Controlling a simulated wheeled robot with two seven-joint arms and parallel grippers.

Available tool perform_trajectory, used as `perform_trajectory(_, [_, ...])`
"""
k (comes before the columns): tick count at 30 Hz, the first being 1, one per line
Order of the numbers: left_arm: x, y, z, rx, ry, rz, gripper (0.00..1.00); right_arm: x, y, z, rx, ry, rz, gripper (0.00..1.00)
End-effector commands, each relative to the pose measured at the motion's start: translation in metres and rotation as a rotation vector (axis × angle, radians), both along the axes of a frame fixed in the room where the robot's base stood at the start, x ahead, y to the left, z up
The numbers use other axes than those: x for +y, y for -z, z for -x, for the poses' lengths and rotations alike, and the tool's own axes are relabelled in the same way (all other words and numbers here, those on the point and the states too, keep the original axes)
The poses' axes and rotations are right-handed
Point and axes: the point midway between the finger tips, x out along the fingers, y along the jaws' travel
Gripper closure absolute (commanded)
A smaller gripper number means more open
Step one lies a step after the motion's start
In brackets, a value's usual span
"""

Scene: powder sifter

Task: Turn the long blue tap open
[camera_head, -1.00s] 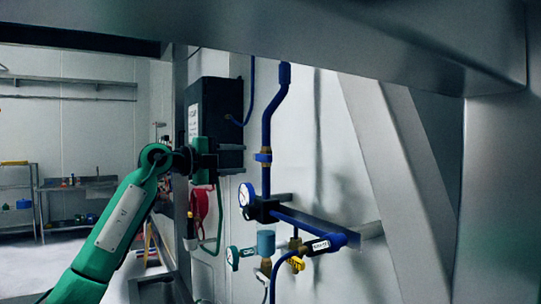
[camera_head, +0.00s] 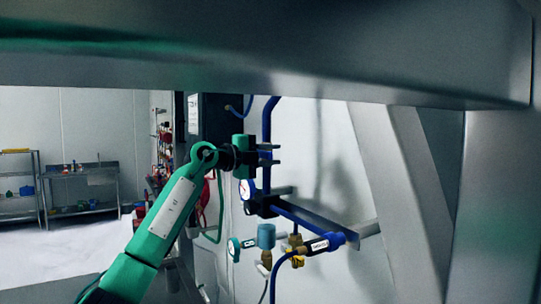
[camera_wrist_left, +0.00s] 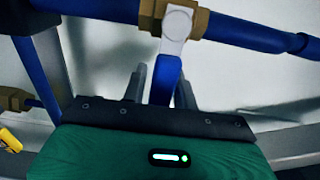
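The long blue tap shows in the left wrist view as a flat blue lever (camera_wrist_left: 165,80) fixed by a grey end to a brass valve on a blue pipe. My left gripper (camera_head: 268,154) is at the vertical blue pipe in the head view, with its two fingers spread apart and pointing right. In the left wrist view the fingers of this gripper (camera_wrist_left: 160,90) stand either side of the lever, with a gap showing at least on the left. The gripper body hides the lever's lower end, and the gripper covers the tap in the head view. My right gripper is not in view.
A pressure gauge (camera_head: 247,189) and a horizontal blue pipe (camera_head: 300,217) sit just below the gripper. Lower are a teal gauge (camera_head: 234,249) and a yellow tap (camera_head: 295,259). A dark box (camera_head: 208,120) hangs behind the arm. A grey diagonal beam (camera_head: 392,190) stands at right.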

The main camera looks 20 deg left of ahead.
Motion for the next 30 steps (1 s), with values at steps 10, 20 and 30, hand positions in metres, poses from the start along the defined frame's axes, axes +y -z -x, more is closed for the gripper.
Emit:
perform_trajectory(10, [0.000,0.000,0.000,0.002,0.001,0.001,1.00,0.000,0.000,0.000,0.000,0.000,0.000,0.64])
perform_trajectory(20, [0.000,-0.009,0.000,0.077,0.001,0.075,1.00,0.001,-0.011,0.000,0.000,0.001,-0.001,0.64])
perform_trajectory(30, [0.003,-0.025,-0.003,0.254,-0.001,0.253,1.00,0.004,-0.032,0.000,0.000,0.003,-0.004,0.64])
